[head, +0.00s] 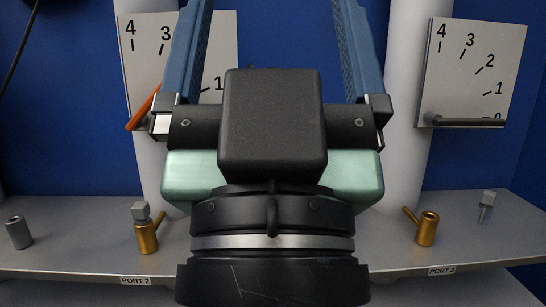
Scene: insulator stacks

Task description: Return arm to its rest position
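My gripper (270,25) fills the middle of the head view, pointing up the picture. Its two blue fingers stand wide apart, with only blue wall visible between them. The fingertips run out of the top edge. The black gripper body and wrist hide the middle of the shelf. No rest position is marked in view.
A shelf (70,258) carries a grey cylinder (19,233), two brass fittings (146,237) (427,229), and a grey bolt (486,205). Left dial plate (142,70), with an orange pointer (145,108), is partly hidden. Right dial plate (470,75) has a dark pointer (465,122) near 0.

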